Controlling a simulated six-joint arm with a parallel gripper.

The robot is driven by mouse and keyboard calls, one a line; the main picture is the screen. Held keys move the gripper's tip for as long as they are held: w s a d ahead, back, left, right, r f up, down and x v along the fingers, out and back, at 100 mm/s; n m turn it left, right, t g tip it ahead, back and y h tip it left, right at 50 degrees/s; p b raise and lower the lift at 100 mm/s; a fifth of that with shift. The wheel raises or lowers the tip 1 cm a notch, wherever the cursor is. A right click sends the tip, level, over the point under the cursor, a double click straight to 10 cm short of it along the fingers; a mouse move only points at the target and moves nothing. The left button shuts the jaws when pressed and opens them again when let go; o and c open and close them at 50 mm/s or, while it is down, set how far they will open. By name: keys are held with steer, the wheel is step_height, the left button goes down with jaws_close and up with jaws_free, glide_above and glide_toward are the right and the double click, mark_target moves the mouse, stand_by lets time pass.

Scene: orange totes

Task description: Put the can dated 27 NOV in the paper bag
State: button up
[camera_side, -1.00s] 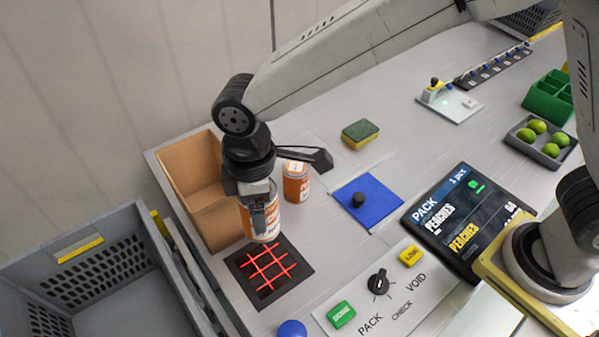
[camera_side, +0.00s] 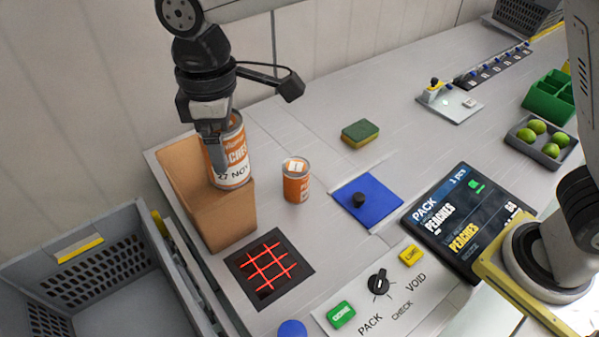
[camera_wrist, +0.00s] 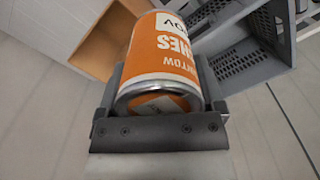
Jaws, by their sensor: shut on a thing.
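My gripper (camera_side: 214,150) is shut on an orange and white peaches can (camera_side: 236,160), whose label reads 27 NOV. In the side view the can is held upright, high beside or over the right edge of the open paper bag (camera_side: 222,222); I cannot tell exactly how far over the opening it is. In the wrist view the can (camera_wrist: 160,65) fills the space between the fingers (camera_wrist: 160,110), and part of the brown bag (camera_wrist: 98,40) shows behind it at the upper left. A second orange can (camera_side: 296,184) stands on the table; its date is not readable.
A red-lit scanner grid (camera_side: 270,268) lies in front of the bag. A grey crate (camera_side: 95,265) stands at the left. A blue mat (camera_side: 375,208), a sponge (camera_side: 360,132), a button panel (camera_side: 365,305) and a display (camera_side: 465,220) lie to the right.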

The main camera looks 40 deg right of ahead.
steer(key=w+m, duration=0.7)
steer(key=w, duration=0.9)
steer(key=shift+w+a+f+m, duration=0.2)
steer(key=shift+a+f+m, duration=0.05)
steer(key=shift+f+m, duration=0.2)
steer(key=shift+f, duration=2.45)
steer(key=shift+f, duration=0.1)
glide_toward(203, 185)
steer(key=s+f, duration=0.2)
steer(key=s+a+f, duration=0.1)
steer(key=s+f, duration=0.1)
steer(key=s, duration=0.1)
steer(key=shift+s+a+f, duration=0.1)
steer(key=shift+s+f, duration=0.1)
steer(key=shift+s, duration=0.05)
steer(key=shift+f, duration=0.15)
steer(key=o, duration=1.3)
steer(key=shift+o, duration=0.2)
